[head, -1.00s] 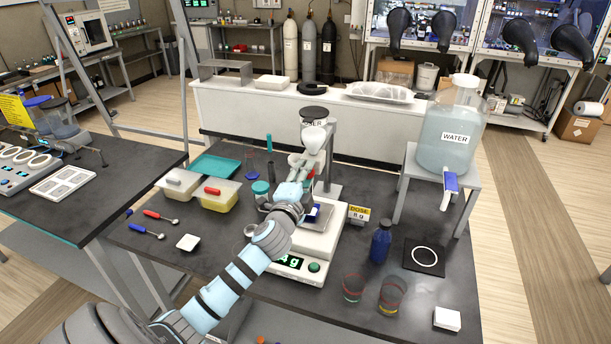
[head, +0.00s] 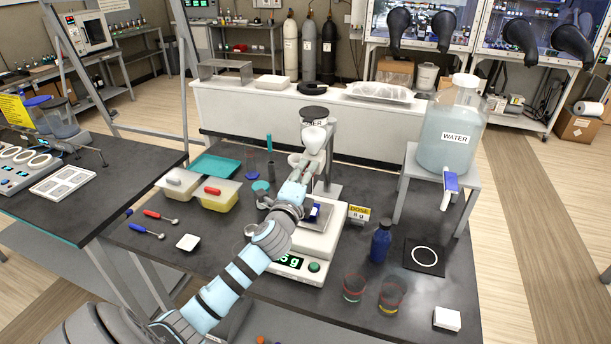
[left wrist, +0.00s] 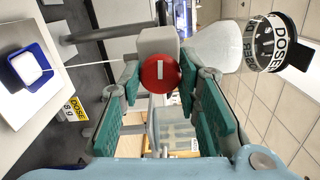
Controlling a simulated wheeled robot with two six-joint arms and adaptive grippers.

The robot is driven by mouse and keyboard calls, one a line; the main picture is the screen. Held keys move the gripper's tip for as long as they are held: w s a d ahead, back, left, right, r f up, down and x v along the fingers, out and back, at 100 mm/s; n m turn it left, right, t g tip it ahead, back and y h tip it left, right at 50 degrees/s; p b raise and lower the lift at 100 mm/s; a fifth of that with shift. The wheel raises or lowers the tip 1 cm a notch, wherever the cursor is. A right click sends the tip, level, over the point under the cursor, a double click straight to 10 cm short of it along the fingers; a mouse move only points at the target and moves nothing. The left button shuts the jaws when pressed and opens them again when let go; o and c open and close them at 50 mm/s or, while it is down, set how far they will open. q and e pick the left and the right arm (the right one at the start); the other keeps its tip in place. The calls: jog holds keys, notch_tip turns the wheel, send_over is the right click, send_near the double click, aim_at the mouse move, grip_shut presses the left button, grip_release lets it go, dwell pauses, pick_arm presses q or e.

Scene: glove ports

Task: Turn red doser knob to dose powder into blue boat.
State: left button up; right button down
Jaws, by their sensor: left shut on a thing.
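The red doser knob (left wrist: 161,74) sits between the teal finger pads of my left gripper (left wrist: 160,78), which is shut on it. The knob's white mark stands about upright in the left wrist view. In the head view my left gripper (head: 298,172) is at the doser (head: 314,138) and hides the knob. A thin white stream of powder (left wrist: 90,62) runs from the doser to the blue boat (left wrist: 39,82), which holds white powder. The boat (head: 315,213) rests on the balance (head: 318,240), partly behind my arm. My right gripper is not in view.
A yellow dose sign (head: 358,213) stands right of the balance; its number looks like 8 g. The balance display (head: 288,261) is partly hidden and seems to read 5g. A blue bottle (head: 381,242) and the water jug stand (head: 440,163) are to the right.

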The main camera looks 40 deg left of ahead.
pick_arm(q)
jog(key=o, duration=1.2)
jog(key=v, duration=1.2)
jog(key=shift+f, duration=0.1)
